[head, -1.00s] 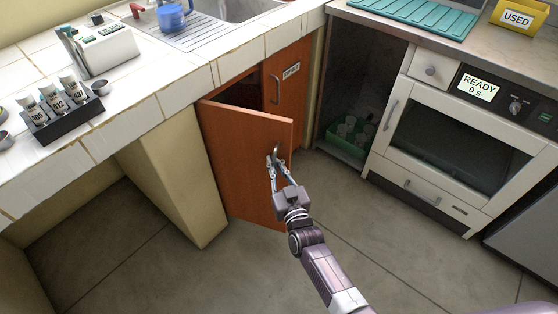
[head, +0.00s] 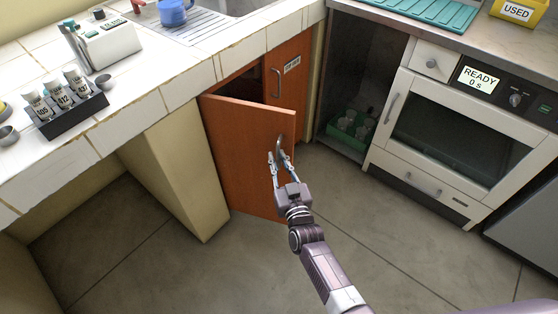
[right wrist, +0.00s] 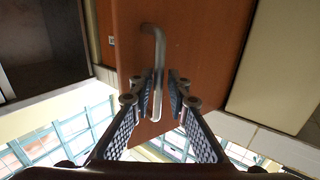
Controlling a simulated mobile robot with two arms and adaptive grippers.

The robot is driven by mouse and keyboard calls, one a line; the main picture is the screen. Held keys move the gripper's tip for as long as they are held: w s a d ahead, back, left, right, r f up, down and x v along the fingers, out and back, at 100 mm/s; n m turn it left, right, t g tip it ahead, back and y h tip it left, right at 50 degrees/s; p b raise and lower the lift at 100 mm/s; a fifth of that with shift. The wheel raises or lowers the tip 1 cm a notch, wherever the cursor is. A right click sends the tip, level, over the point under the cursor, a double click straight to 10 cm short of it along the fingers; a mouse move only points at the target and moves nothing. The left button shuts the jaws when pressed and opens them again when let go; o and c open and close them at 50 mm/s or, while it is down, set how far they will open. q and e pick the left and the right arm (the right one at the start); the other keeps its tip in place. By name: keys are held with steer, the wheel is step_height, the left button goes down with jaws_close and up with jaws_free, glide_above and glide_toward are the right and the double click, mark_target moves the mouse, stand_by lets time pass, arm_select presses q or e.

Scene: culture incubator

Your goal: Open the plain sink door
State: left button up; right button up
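The plain sink door (head: 245,150) is an orange-brown door without a label, under the tiled counter. It stands partly open, swung out into the room, with a dark gap above it. Its curved metal handle (head: 279,146) is near its free edge and also shows in the right wrist view (right wrist: 158,60). My right gripper (head: 281,160) is at the handle, with one finger on each side and close against the bar. The right wrist view shows its two pads (right wrist: 161,98) flanking the handle. My left gripper is out of view.
The labelled sink door (head: 290,72) beside it is closed. An incubator (head: 455,130) reading "READY 0 s" stands to the right, beside an open cupboard with a green crate (head: 352,131). A tube rack (head: 70,115) is on the counter (head: 130,117). Floor (head: 370,240) in front is clear.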

steer(key=shift+s, duration=0.1)
steer(key=shift+s, duration=0.3)
steer(key=v, duration=1.1)
steer(key=shift+d, duration=0.2)
steer(key=shift+s, duration=0.1)
